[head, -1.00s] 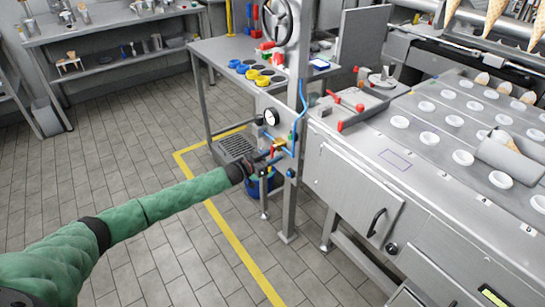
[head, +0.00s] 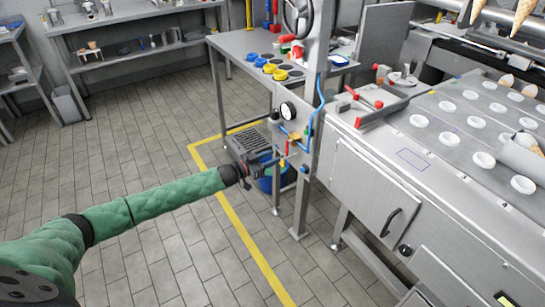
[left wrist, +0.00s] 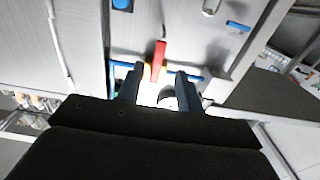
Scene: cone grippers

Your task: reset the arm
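My left arm, in a green sleeve, reaches from the lower left in the head view. Its gripper (head: 272,161) is in front of the valve piping on the machine's post. In the left wrist view the two fingers (left wrist: 158,88) stand apart, and I see nothing held between them. A red lever (left wrist: 159,58) shows beyond and between the fingertips; I cannot tell whether they touch it. A red and yellow valve (head: 283,161) shows by the gripper in the head view. My right gripper is in neither view.
A pressure gauge (head: 288,110) and blue hose (head: 319,108) are on the post. The steel cone machine (head: 385,185) is to the right. The tiled floor (head: 125,150) at left is clear.

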